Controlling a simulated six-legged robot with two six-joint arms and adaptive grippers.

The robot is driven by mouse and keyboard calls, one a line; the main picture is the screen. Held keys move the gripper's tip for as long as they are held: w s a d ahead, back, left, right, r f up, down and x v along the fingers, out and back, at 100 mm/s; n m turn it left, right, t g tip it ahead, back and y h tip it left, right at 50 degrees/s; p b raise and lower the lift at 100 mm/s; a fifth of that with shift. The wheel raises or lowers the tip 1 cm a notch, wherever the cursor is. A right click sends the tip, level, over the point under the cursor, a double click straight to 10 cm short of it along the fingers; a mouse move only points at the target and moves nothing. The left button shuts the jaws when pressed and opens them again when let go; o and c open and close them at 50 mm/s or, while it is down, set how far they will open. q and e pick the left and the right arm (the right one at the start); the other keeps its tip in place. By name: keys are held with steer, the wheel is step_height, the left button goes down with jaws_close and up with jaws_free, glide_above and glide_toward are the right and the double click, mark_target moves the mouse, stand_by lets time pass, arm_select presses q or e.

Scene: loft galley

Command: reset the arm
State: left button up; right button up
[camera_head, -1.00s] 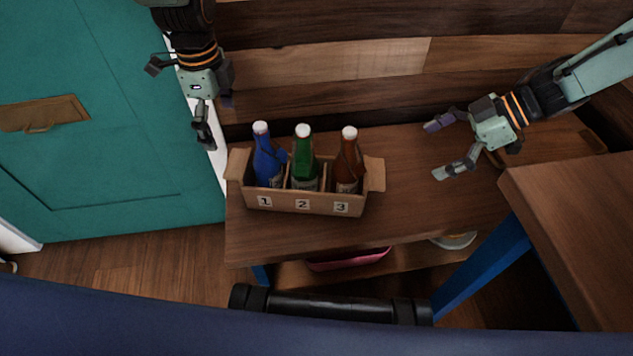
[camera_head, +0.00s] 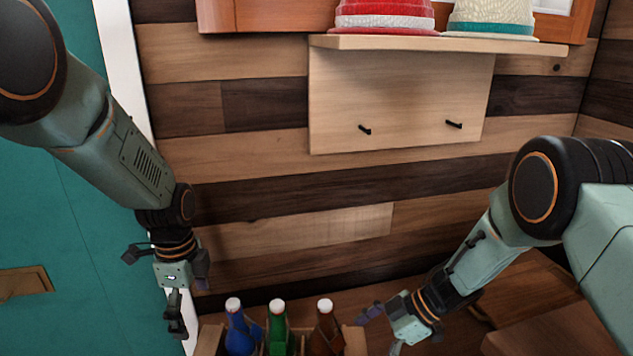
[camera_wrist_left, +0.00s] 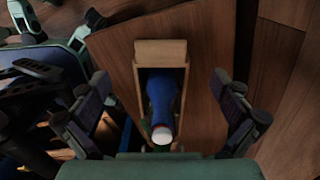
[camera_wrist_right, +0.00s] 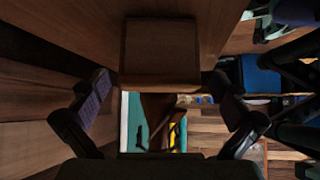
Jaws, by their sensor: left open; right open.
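My left gripper (camera_head: 172,290) hangs open and empty at the lower left of the head view, left of the bottle crate and above it. In the left wrist view its fingers (camera_wrist_left: 172,112) stand wide apart, with the blue bottle between them in the picture but apart from them. My right gripper (camera_head: 384,328) is open and empty at the lower right of the head view, right of the crate. Its spread fingers (camera_wrist_right: 160,112) show in the right wrist view with nothing between them.
A wooden crate (camera_head: 208,342) holds a blue bottle (camera_head: 240,332), a green bottle (camera_head: 278,330) and a brown bottle (camera_head: 325,330). A shelf board (camera_head: 430,44) with hooks carries a red bowl (camera_head: 385,18) and a white-teal bowl (camera_head: 492,18). A teal door (camera_head: 60,230) stands left.

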arm_select(q)
steer(key=shift+f, duration=1.4)
